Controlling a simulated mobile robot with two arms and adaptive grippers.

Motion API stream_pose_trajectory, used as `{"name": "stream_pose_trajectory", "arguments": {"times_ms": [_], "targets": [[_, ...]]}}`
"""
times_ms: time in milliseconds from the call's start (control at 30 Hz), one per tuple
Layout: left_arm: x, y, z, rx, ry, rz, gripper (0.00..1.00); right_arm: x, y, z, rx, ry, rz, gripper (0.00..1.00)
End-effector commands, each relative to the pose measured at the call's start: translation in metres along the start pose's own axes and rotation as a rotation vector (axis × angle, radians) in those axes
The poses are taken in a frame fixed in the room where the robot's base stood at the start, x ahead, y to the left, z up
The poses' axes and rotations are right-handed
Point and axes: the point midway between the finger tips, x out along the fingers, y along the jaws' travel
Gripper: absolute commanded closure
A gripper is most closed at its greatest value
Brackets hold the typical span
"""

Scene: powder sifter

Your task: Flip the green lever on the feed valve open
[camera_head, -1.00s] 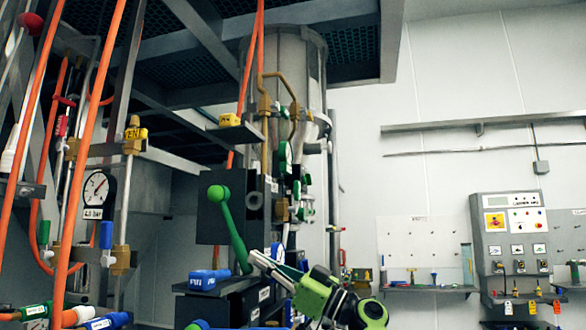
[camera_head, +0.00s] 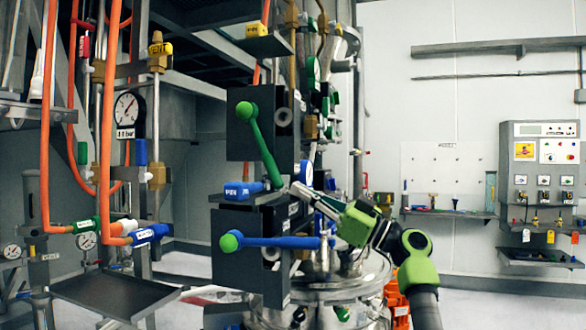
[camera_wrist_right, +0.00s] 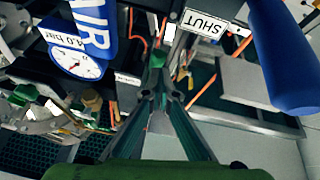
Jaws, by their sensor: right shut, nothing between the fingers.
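The green lever (camera_head: 263,146) has a round green knob at its upper left end. It slants down to the right across the front of the upper black valve box (camera_head: 240,142). My right gripper (camera_head: 296,188) is just right of the lever's lower end; I cannot tell whether it touches. Its fingers are shut and empty, and they also show closed together in the right wrist view (camera_wrist_right: 157,75). The lever does not show clearly in the wrist view. My left gripper is not in view.
A blue lever (camera_head: 275,242) with a green knob lies level across the lower black box, below the gripper. A blue AIR block (camera_wrist_right: 93,22), a SHUT tag (camera_wrist_right: 204,24) and a blue bar (camera_wrist_right: 282,55) crowd the wrist view. Orange hoses (camera_head: 107,110) hang at left.

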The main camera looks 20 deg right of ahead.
Motion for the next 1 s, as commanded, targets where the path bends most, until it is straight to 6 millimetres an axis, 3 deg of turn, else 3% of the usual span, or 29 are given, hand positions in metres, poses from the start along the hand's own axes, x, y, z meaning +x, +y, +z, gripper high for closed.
{"name": "stream_pose_trajectory", "arguments": {"times_ms": [200,400,1000], "targets": [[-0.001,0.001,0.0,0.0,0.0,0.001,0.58,-0.047,0.002,-0.007,-0.007,0.009,0.006,1.0],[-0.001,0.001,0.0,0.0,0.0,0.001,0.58,-0.069,0.002,-0.01,-0.006,0.015,0.006,1.0],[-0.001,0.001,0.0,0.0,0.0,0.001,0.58,-0.073,0.001,-0.009,-0.006,0.013,0.006,1.0]]}}
